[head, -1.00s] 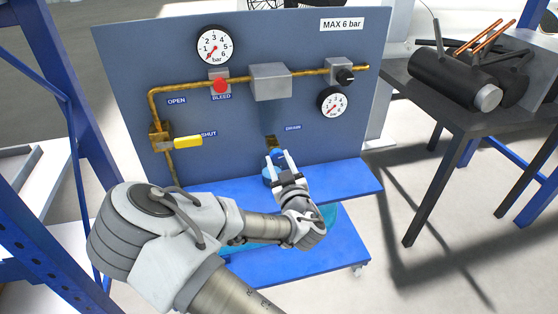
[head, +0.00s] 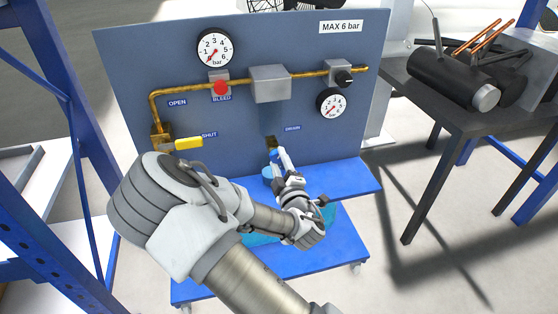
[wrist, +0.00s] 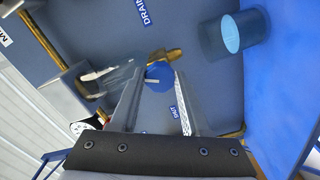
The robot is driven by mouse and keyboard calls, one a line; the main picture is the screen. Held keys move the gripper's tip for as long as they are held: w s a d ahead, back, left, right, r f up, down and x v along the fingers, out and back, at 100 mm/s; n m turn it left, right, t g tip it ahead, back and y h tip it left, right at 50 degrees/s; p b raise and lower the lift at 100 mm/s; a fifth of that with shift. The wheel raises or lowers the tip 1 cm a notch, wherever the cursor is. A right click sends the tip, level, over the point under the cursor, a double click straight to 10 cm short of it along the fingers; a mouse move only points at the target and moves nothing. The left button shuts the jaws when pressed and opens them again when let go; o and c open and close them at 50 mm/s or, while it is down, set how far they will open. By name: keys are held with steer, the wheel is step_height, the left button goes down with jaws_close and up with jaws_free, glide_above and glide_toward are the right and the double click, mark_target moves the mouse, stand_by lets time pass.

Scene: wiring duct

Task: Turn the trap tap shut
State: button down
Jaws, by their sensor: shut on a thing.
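The trap tap's round blue knob (wrist: 158,77) sits on a brass fitting (wrist: 163,57) by the DRAIN label, with a pale mark across its face. In the wrist view it lies between the two fingers of my gripper (wrist: 158,84), which is shut on it. In the head view my gripper (head: 279,157) reaches up to the panel below the DRAIN label (head: 293,128). There the fingers largely hide the knob, and the brass fitting (head: 271,142) shows just above them.
A blue cup (wrist: 232,35) stands close beside the tap. The panel carries a yellow lever (head: 188,142), a red bleed button (head: 221,87), a black knob (head: 345,77) and two gauges. A dark table (head: 445,107) stands at the right.

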steer(key=n, duration=0.5)
steer(key=shift+r, duration=0.15)
steer(key=shift+p, duration=0.3)
stand_by(0.3)
steer(key=shift+c, duration=1.9)
jaws_free()
steer(key=shift+s+d, duration=0.1)
steer(key=shift+s, duration=0.1)
